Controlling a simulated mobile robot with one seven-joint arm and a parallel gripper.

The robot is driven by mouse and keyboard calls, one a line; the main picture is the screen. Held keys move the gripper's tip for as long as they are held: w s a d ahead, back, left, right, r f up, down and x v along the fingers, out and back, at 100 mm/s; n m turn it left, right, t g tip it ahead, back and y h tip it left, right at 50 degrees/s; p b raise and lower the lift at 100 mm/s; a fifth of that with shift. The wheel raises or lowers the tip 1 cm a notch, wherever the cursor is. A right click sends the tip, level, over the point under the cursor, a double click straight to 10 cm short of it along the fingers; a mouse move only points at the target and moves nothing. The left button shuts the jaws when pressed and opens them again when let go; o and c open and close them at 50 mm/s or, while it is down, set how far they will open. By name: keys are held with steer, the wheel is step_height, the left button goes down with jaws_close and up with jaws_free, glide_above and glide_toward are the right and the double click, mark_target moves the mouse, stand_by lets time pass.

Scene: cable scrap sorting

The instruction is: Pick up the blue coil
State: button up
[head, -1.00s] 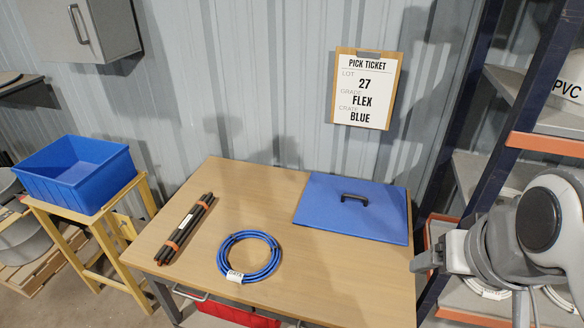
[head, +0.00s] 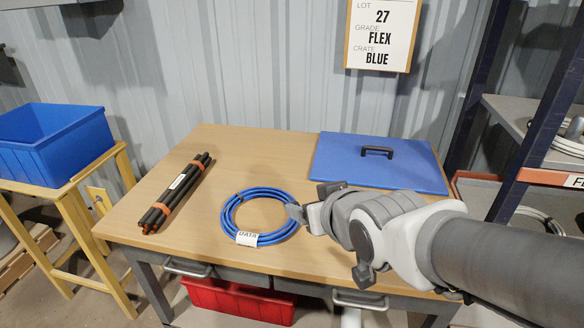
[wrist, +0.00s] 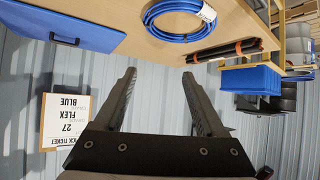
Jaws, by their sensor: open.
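The blue coil (head: 233,222) lies flat on the wooden table, a ring of several turns with a white tag (head: 247,239) reading "DATA" at its front. It also shows at the top of the wrist view (wrist: 148,22). My gripper (head: 300,213) is at the right side of the coil in the head view; whether it touches the coil cannot be told there. In the wrist view its two fingers (wrist: 157,90) are spread apart with nothing between them, and the coil lies beyond the fingertips.
A bundle of black rods (head: 178,191) with orange bands lies left of the coil. A blue lid (head: 340,166) with a black handle lies at the back right. A blue crate (head: 50,160) stands on a yellow stand at left. A red bin (head: 240,302) is under the table.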

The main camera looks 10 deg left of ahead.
mark_target(228, 225)
steer(key=w+a+f+n+y+b, duration=0.1)
steer(key=a+f, duration=0.3)
steer(key=a+f+y+b, duration=0.1)
steer(key=a+f, duration=0.3)
steer(key=w+a+f+n+y+b, duration=0.1)
steer(key=a+f, duration=0.3)
steer(key=f, duration=0.1)
steer(key=shift+w+a+n+y, duration=0.3)
steer(key=shift+y, duration=0.1)
steer(key=p, duration=0.3)
steer(key=shift+w+f, duration=0.15)
steer(key=shift+f, duration=0.05)
steer(key=x, duration=0.6)
steer(key=shift+w+a+f+b, duration=0.2)
steer(key=shift+f+b, duration=0.1)
steer(key=shift+a+r+p+x, duration=0.15)
steer(key=shift+p+x, duration=0.05)
steer(key=shift+x, duration=1.3)
steer(key=shift+a+r+p+x, duration=0.15)
steer(key=shift+a+x, duration=0.05)
steer(key=shift+x, duration=1.3)
